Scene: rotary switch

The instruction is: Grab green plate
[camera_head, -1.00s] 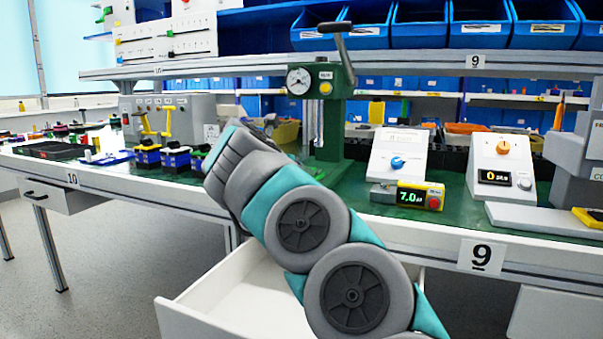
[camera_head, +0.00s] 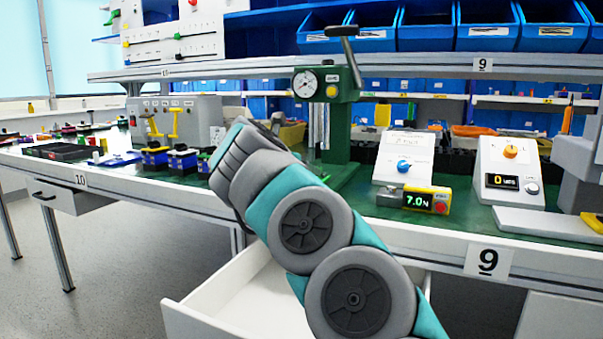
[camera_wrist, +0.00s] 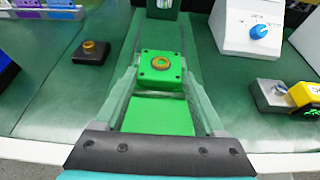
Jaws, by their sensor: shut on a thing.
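In the wrist view, the green plate (camera_wrist: 161,68) is a small bright green square with dark screws at its corners and a brass ring in its middle. My gripper (camera_wrist: 161,76) has one finger along each side of it and is shut on it. A flat green piece (camera_wrist: 156,114) shows between the fingers, nearer the palm. I cannot tell whether the plate is clear of the surface below. In the head view my arm hides the gripper and the plate.
A green press with a gauge (camera_head: 341,110) stands behind my arm. White consoles (camera_head: 405,157) with knobs are at right. A dark block with a brass ring (camera_wrist: 91,52) lies left of my gripper. An open white drawer (camera_head: 215,315) is below the bench.

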